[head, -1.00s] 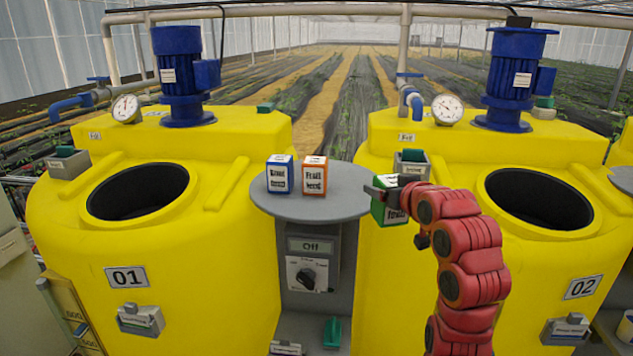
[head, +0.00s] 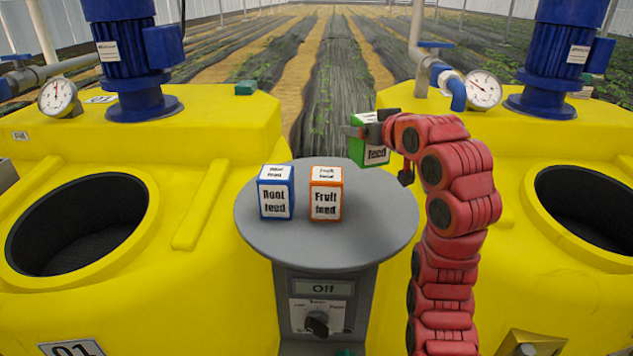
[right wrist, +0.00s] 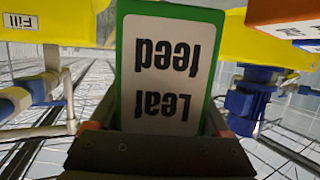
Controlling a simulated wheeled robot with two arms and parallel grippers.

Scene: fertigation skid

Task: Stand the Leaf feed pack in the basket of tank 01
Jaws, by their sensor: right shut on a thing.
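The Leaf feed pack (head: 372,152), a green box with a white label, is held by my right gripper (head: 369,131) above the back right of the round grey table. In the right wrist view the Leaf feed pack (right wrist: 168,70) sits between the fingers of my right gripper (right wrist: 155,130), its label upside down. Tank 01 (head: 215,130) is the yellow tank at left, with a dark round opening (head: 80,225). A basket is not clear inside the dark opening. My left gripper is not in view.
The round grey table (head: 320,245) carries the blue Root feed pack (head: 276,200) and the orange Fruit feed pack (head: 326,200), side by side. A second yellow tank (head: 500,250) stands at right. Blue motors (head: 135,60) and gauges (head: 58,97) rise behind the openings.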

